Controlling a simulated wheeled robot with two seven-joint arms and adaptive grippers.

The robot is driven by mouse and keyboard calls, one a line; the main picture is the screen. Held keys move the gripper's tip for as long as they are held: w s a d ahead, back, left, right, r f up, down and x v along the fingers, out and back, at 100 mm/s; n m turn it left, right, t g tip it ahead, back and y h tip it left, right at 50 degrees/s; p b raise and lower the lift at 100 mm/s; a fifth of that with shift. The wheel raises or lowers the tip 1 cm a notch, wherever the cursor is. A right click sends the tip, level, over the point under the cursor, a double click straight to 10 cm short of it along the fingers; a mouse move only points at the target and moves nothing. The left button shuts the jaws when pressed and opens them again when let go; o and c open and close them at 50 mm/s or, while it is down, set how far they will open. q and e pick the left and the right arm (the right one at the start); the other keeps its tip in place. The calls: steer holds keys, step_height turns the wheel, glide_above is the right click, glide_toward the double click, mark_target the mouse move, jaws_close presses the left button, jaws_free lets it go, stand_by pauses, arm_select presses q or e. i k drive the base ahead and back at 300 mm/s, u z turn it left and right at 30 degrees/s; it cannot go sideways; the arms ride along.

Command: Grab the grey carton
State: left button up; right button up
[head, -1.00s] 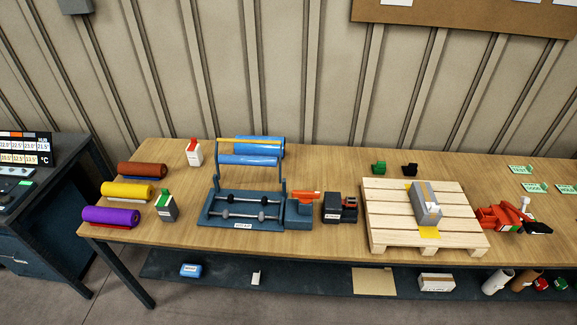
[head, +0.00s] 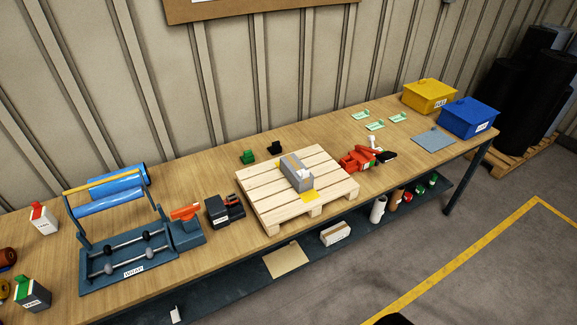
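The grey carton (head: 296,172) is a long grey box lying on the light wooden pallet (head: 258,203) in the middle of the workbench. A yellow sheet (head: 288,198) shows beside its near end, and a bit of yellow shows at its left side. Neither of my grippers is in view, and nothing touches the carton.
The blue wrap stand (head: 105,268) and a black device (head: 222,210) stand left of the pallet. A red tool (head: 357,158) lies right of it. Yellow (head: 430,95) and blue (head: 469,118) bins stand at the far right. The bench's lower shelf holds a white box (head: 335,233).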

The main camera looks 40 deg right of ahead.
mark_target(290, 163)
steer(key=z, duration=1.1)
steer(key=k, duration=0.7)
steer(key=u, duration=0.5)
steer(key=k, duration=0.6)
steer(key=z, duration=0.65)
steer(key=i, duration=0.6)
steer(key=z, duration=0.8)
steer(key=i, duration=0.8)
steer(key=u, duration=0.45)
steer(key=i, duration=0.7)
steer(key=u, duration=0.65)
